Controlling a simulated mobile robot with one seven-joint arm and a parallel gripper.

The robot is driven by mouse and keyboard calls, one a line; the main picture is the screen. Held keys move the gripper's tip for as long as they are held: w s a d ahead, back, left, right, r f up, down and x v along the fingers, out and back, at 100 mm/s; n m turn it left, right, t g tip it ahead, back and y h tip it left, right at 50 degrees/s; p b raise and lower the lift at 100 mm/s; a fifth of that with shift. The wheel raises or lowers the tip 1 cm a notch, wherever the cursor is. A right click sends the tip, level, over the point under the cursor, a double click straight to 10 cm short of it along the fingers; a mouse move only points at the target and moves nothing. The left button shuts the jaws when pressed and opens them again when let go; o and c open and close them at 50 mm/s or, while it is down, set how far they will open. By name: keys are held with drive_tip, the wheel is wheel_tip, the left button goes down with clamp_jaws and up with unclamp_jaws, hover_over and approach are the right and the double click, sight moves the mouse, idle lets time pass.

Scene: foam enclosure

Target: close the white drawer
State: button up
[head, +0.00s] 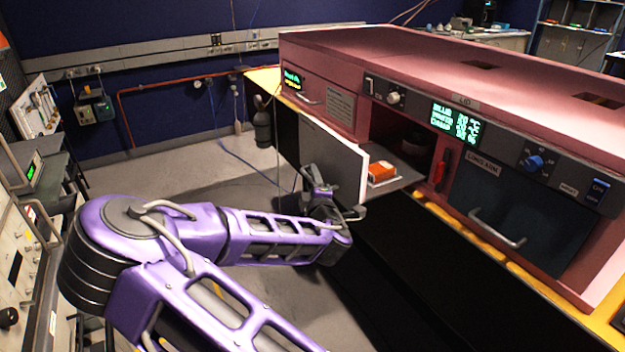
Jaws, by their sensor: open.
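The white drawer (338,158) is pulled out of the pink cabinet (350,66), with its pale front panel standing away from the cabinet opening. An orange-and-white box (381,171) lies in the drawer behind the panel. My gripper (333,193) is open at the lower part of the panel's outer side, with its fingers apart. It looks empty. I cannot tell whether it touches the panel. It hides part of the panel's lower edge, and no handle of this drawer shows.
A dark round object (415,146) is in the cabinet opening. Right of it is a closed dark door (515,215) with a metal handle. A yellow-edged black base runs beneath the cabinet. Grey floor (180,165) is clear left of the drawer; instruments line the left edge.

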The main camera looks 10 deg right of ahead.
clamp_jaws()
idle(1.3)
